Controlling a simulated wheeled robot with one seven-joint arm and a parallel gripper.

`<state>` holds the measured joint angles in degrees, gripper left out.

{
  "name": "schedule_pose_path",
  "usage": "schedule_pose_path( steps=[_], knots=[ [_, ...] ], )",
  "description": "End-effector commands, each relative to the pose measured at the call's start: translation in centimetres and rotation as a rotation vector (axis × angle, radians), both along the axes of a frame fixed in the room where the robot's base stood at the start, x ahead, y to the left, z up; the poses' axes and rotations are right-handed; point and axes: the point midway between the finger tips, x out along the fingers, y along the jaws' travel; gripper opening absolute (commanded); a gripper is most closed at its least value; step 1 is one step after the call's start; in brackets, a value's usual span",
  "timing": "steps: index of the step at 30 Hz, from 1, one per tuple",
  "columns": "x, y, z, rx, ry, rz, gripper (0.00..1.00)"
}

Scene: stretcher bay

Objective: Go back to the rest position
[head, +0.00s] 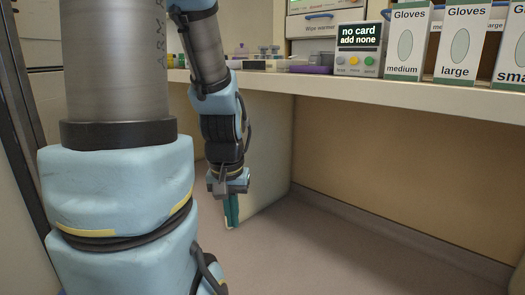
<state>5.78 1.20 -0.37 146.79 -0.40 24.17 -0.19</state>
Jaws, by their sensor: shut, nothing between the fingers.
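My gripper (231,222) hangs at the end of my blue and grey arm, in the middle left of the head view. Its teal fingers point down over the floor, in front of and below the shelf edge. The fingers are together and hold nothing. My arm's big blue joints fill the left side of the picture and hide what is behind them.
A long pale shelf (420,97) runs across the back. On it are glove boxes (463,40) at right, a card device (359,50) reading "no card add none", and small items. The floor (330,245) below is clear.

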Motion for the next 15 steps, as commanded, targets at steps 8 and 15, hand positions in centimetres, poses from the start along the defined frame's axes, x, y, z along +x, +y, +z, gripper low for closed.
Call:
schedule_pose_path(
  steps=[8,15],
  knots=[
    [0.1,0.0,7.6,0.000,-0.001,-0.001,0.00],
    [0.1,0.0,14.2,0.000,-0.002,-0.002,0.00]
  ],
)
